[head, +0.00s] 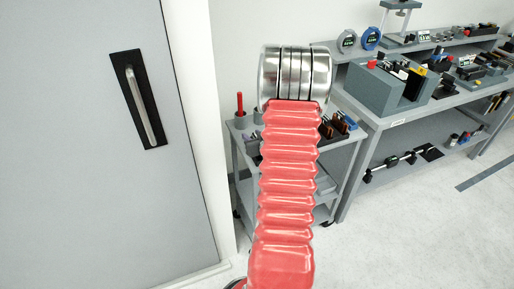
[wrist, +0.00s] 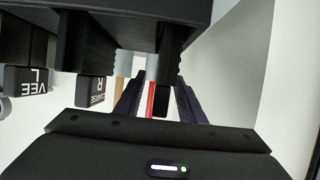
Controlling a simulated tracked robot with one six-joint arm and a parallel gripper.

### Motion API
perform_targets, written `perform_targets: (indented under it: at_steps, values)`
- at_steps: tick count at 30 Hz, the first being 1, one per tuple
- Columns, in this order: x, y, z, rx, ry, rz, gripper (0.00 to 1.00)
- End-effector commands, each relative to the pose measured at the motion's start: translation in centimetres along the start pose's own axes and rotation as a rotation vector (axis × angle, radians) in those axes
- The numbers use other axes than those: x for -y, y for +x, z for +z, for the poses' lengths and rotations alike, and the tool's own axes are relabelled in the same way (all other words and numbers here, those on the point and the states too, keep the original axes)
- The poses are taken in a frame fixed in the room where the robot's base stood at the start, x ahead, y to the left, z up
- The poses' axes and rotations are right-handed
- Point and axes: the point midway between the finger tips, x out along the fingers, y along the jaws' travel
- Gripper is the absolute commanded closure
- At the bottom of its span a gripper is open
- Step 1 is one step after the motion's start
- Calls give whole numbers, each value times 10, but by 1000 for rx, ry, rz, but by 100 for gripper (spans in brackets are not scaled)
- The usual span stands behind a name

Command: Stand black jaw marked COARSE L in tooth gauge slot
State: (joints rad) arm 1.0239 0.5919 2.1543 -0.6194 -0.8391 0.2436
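In the wrist view my gripper (wrist: 160,76) has its two fingers apart. A black jaw with a ridged side (wrist: 168,72) hangs into the picture from the top, partly between the fingers and nearer the right one. Its marking does not show, and a gap stays on its left. To the left, a black jaw marked COARSE R (wrist: 90,91) and a black jaw marked VEE L (wrist: 27,80) show with their lettering upside down. In the head view my arm hides my gripper. I cannot pick out the tooth gauge slot in either view.
A dark slab (wrist: 150,8) spans the top of the wrist view, and a red strip (wrist: 150,100) shows between the fingers. In the head view a grey cart (head: 344,140) with small parts stands behind my arm. A workbench (head: 400,115) stands right; a grey door (head: 90,200) left.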

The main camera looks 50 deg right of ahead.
Motion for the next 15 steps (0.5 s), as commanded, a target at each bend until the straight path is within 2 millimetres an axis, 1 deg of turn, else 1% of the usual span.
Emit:
perform_targets:
  at_steps: [9,15]
  values:
    - [0,0,0,0,0,0,65]
    - [0,0,0,0,0,0,79]
